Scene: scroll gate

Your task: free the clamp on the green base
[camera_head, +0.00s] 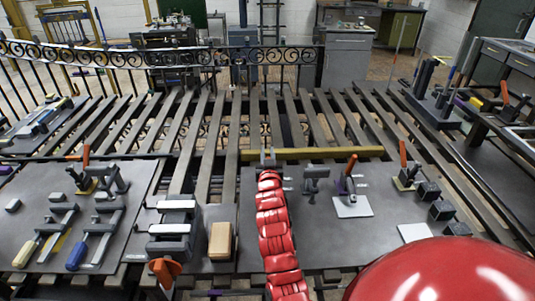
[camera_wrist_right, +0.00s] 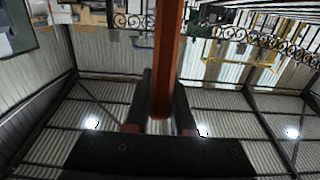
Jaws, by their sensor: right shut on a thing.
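In the head view, several small clamps with upright orange handles stand on the dark boards. One clamp (camera_head: 350,184) is on a pale plate (camera_head: 353,207). Another clamp (camera_head: 405,172), to its right, has an olive-tan base. A third clamp (camera_head: 85,172) stands on a yellowish base at the left. I cannot tell for sure which base is the green one. In the right wrist view, my right gripper (camera_wrist_right: 160,125) has its black fingers shut on an orange-red handle (camera_wrist_right: 167,60). Which clamp the handle belongs to is hidden. I cannot make out my left gripper.
A red glossy rounded part covers the bottom right of the head view. A tan block (camera_head: 220,240) sits on the middle board beside a grey vise-like block (camera_head: 173,230). Dark blocks (camera_head: 442,209) stand at the right. A scroll-topped fence (camera_head: 150,58) runs behind the slats.

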